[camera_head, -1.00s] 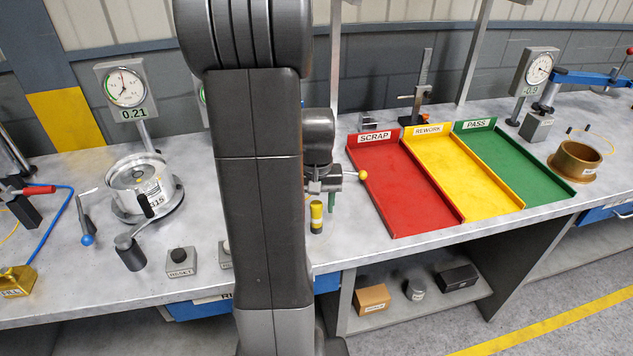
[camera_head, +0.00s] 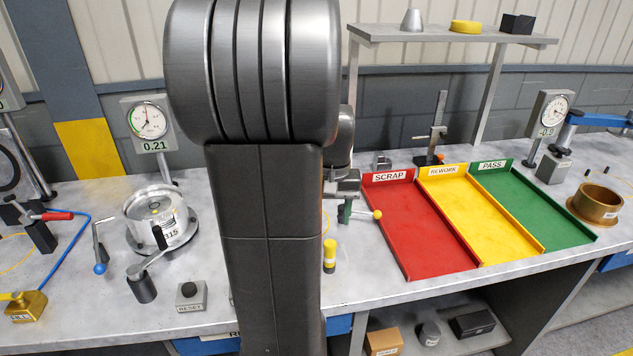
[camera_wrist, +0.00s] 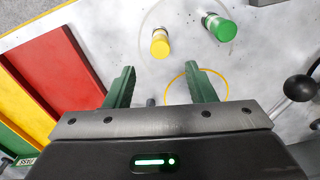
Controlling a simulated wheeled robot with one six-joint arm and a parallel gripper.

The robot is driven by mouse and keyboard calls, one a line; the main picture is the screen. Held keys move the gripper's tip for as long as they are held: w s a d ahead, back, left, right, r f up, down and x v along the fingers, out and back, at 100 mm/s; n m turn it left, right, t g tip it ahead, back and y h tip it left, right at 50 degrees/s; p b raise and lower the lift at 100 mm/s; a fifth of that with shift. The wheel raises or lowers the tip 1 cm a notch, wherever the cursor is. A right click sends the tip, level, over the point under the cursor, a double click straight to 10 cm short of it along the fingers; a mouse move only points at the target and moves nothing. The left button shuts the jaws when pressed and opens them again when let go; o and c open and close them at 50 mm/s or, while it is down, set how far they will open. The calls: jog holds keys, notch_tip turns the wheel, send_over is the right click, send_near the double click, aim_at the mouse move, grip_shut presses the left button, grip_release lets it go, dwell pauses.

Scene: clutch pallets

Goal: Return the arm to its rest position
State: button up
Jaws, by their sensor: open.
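My gripper shows in the wrist view (camera_wrist: 163,88), with its two green fingers spread apart and nothing between them. It is above the bench, with a yellow-capped cylinder (camera_wrist: 160,44) and a green-capped cylinder (camera_wrist: 219,27) lying beyond the fingertips in that view. In the head view my dark arm stands upright in the middle and hides much of the bench behind it. Only a small part of my gripper (camera_head: 346,212) shows there, to the right of the arm, near the red tray. The yellow-capped cylinder (camera_head: 329,256) stands below it on the bench.
Red scrap (camera_head: 424,238), yellow rework (camera_head: 480,218) and green pass (camera_head: 532,205) trays lie right of my arm, all empty. A gauge fixture (camera_head: 160,220) and a reset button box (camera_head: 191,295) stand left. A raised shelf (camera_head: 450,36) stands behind the trays.

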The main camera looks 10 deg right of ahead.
jog(key=shift+f, duration=4.6)
